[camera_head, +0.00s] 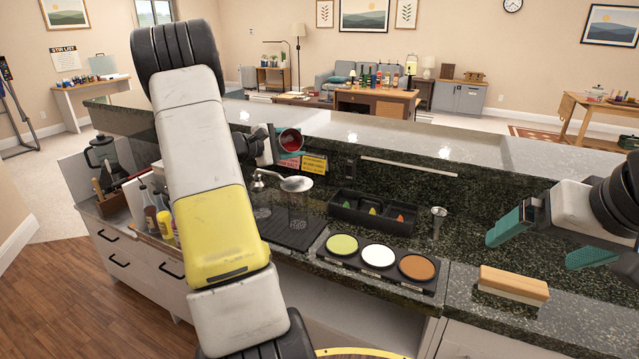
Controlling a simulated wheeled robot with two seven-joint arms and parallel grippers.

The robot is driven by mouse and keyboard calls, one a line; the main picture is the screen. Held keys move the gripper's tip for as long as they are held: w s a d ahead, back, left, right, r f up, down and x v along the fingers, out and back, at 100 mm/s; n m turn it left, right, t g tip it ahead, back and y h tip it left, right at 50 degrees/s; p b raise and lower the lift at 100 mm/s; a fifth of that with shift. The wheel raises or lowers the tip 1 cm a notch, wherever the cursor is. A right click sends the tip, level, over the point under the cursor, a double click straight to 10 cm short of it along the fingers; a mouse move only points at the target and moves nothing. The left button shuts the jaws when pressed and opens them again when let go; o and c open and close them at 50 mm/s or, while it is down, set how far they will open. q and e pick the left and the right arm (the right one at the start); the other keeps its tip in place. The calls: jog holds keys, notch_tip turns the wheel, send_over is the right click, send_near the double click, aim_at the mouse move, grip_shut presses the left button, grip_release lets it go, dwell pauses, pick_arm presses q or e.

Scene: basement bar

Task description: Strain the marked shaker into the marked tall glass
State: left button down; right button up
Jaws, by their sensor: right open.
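The shaker (291,141) is tipped over, its round reddish mouth facing me, above the drip mat (310,238). My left gripper (268,146) appears shut around it, partly hidden behind my own arm. Below, a clear tall glass (298,214) stands upright on the mat. A silver strainer (297,184) lies at or just over its rim, handle to the left; I cannot tell whether they touch. No mark is readable on shaker or glass. My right gripper (546,243), with teal finger pads, is open and empty above the counter at right.
A black garnish tray (374,233), three coloured discs (378,257) in a dark holder and a jigger (438,221) stand right of the mat. A wooden block (513,284) lies below my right gripper. Bottles (160,220) stand at left. The raised ledge (430,150) behind is clear.

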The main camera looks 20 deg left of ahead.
pick_arm(q)
jog(key=shift+r+m+t, duration=0.3)
jog(key=shift+r+m, duration=0.4)
dwell(1.1)
jog(key=shift+s+d+f+m+t, duration=0.2)
jog(key=shift+s+d+m+t, duration=0.2)
jog(key=shift+m, duration=0.3)
dwell(0.9)
jog(key=shift+s+d+f+m+t+p, duration=0.15)
jog(key=shift+m+t+p, duration=0.25)
jog(key=shift+m, duration=0.4)
dwell(0.5)
jog(key=n, duration=0.1)
jog(key=w+a+n+g, duration=0.1)
jog(key=shift+r+n, duration=0.3)
jog(key=shift+n, duration=0.1)
jog(key=shift+g, duration=0.3)
